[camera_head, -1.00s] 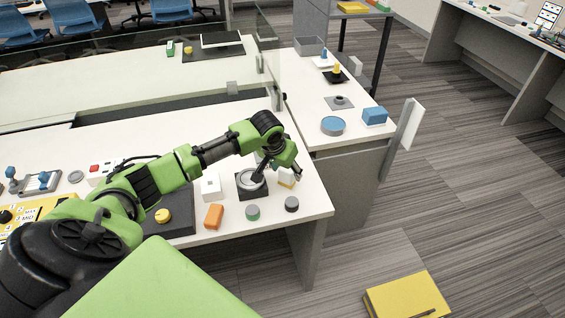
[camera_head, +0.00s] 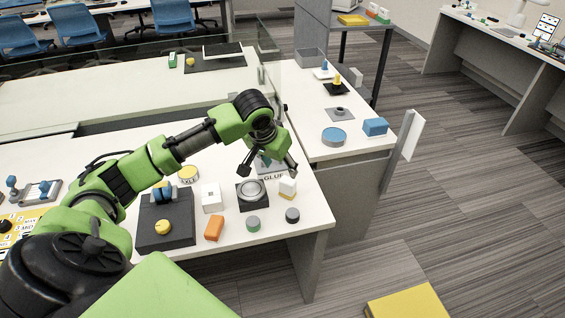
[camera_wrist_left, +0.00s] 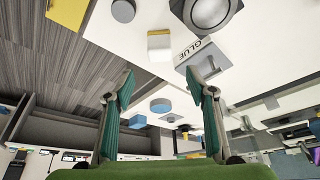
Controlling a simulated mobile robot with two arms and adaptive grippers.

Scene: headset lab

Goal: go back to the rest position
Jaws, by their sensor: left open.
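My left gripper (camera_head: 269,172) is open and empty above the white table (camera_head: 300,238). In the left wrist view its two fingers (camera_wrist_left: 160,90) are spread apart with nothing between them. A round silver dish on a black square base (camera_head: 252,190) stands just below and in front of it. A block marked GLUE (camera_head: 272,168) is partly hidden behind the fingers; it also shows in the left wrist view (camera_wrist_left: 203,55). A white and yellow block (camera_head: 287,188) stands close by. My right gripper is not in view.
An orange block (camera_head: 214,228), a green-grey cylinder (camera_head: 253,224) and a dark grey cylinder (camera_head: 292,215) stand near the front edge. A black tray (camera_head: 178,236) holds a yellow knob. A side table (camera_head: 312,128) carries a blue disc (camera_head: 334,137) and blue box (camera_head: 375,126). Open floor lies right.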

